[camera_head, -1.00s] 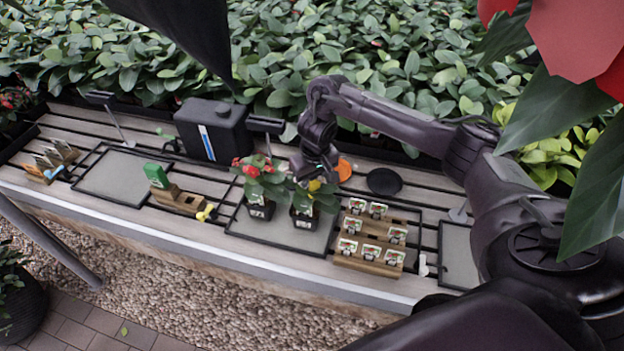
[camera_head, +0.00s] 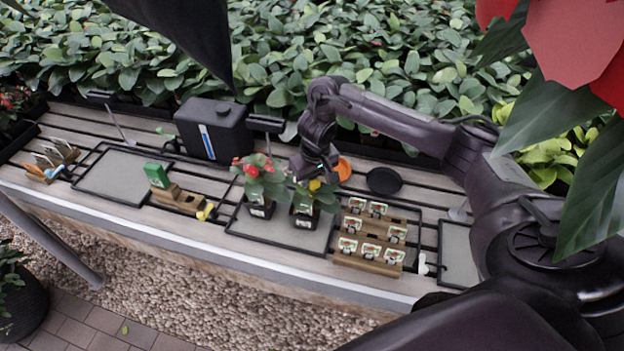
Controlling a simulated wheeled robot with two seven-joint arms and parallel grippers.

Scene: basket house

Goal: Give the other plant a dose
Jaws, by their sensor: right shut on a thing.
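Two potted plants stand side by side on a grey framed mat (camera_head: 285,234) on the bench. The left plant (camera_head: 262,184) has red flowers and a black pot (camera_head: 262,209). The right plant (camera_head: 306,200) has green leaves and a black pot (camera_head: 303,217), with a yellow spot (camera_head: 314,185) at its top. My right gripper (camera_head: 318,178) is directly over the right plant, close to its leaves. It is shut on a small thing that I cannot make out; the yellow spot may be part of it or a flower. My left gripper is out of view.
A black canister (camera_head: 214,130) stands behind. An orange round thing (camera_head: 343,168) and a black disc (camera_head: 384,181) lie near my gripper. An empty mat (camera_head: 117,177) lies farther left.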

